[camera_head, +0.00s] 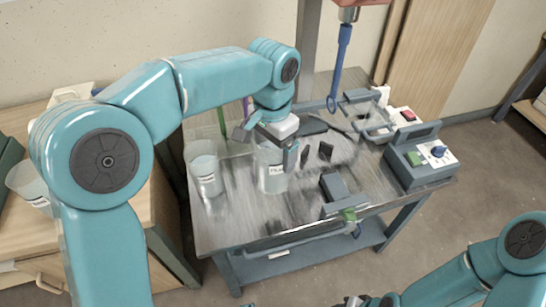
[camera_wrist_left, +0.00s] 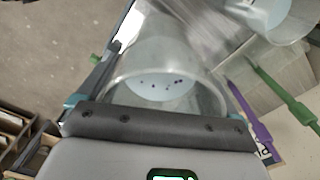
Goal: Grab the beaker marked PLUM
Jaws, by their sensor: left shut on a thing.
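A clear beaker (camera_head: 270,184) with a white label stands at the left middle of the grey worktable; the label's small print looks like PLUM but is blurred. My left gripper (camera_head: 277,150) is above and around its upper part, shut on it. In the left wrist view the beaker (camera_wrist_left: 155,85) sits between the two fingers, its round rim and pale, speckled inside showing. A second labelled beaker (camera_head: 205,175) stands to its left, apart from it; a beaker also shows at the top right of the wrist view (camera_wrist_left: 265,12).
Another labelled beaker (camera_head: 28,184) stands on the wooden cabinet at left. A grey control box with a blue knob (camera_head: 438,151) and a dark block (camera_head: 337,190) are on the worktable (camera_head: 225,235). A blue tool (camera_head: 339,65) hangs above.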

